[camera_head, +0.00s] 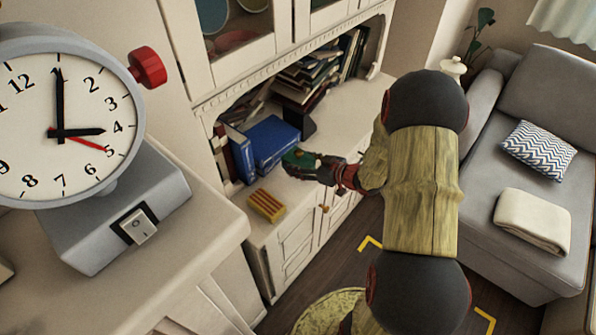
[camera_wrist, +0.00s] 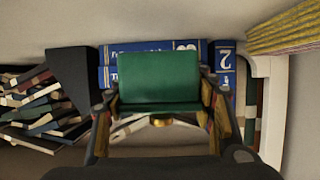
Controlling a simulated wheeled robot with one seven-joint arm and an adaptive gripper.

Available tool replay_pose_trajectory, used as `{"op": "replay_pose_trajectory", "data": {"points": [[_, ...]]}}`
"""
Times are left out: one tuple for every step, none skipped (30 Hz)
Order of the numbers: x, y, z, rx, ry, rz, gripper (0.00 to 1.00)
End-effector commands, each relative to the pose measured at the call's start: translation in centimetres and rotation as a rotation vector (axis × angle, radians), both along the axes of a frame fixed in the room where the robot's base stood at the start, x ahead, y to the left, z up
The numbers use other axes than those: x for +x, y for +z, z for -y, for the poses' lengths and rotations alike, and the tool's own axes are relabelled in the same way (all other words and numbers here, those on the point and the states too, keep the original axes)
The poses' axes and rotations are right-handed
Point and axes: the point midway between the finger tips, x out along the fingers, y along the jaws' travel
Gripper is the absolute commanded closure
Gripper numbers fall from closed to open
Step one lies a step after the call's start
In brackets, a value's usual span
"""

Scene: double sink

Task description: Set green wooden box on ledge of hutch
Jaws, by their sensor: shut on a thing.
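The green wooden box (camera_wrist: 159,80) is between the two fingers of my gripper (camera_wrist: 160,112) in the wrist view, with blue books behind it. In the head view, my gripper (camera_head: 318,166) reaches in over the ledge (camera_head: 345,110) of the white hutch and is shut on the green box (camera_head: 299,158). The box is close in front of the blue books. I cannot tell whether its underside touches the ledge. Part of the box is hidden by the fingers.
Blue books (camera_head: 270,140) stand on the ledge, with a dark block and stacked books (camera_head: 300,80) farther along. A yellow striped object (camera_head: 267,205) lies near the ledge's front end. A large clock (camera_head: 65,120) is close at left. Bare ledge shows right of my gripper.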

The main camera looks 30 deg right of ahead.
Motion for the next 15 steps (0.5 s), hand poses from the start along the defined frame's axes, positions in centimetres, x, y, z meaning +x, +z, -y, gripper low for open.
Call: {"op": "replay_pose_trajectory", "data": {"points": [[0.2, -0.2, 0.0, -0.001, 0.0, 0.001, 0.75], [0.3, -0.3, 0.0, -0.001, 0.0, 0.001, 0.75], [0.4, -0.4, 0.0, 0.0, 0.0, 0.001, 0.75], [0.5, -0.7, 0.1, 0.0, 0.0, 0.001, 0.75], [0.8, -0.9, 0.1, 0.0, 0.001, 0.001, 0.75], [1.1, -1.4, 0.1, 0.0, 0.001, 0.001, 0.75], [1.0, -1.9, 0.1, 0.0, 0.001, 0.0, 0.75], [1.0, -2.4, 0.1, 0.001, 0.0, 0.0, 0.75], [1.0, -3.1, 0.1, 0.001, 0.0, 0.0, 0.75], [1.0, -3.6, 0.1, 0.002, -0.001, -0.001, 0.75], [0.9, -3.9, 0.1, 0.001, 0.0, 0.0, 0.75], [1.0, -4.2, 0.1, 0.001, 0.0, 0.0, 0.75], [1.0, -4.3, 0.1, 0.0, 0.0, 0.001, 0.75], [1.0, -4.3, 0.1, 0.0, 0.0, 0.001, 0.75], [1.0, -4.2, 0.1, 0.0, 0.0, 0.002, 0.75]]}}
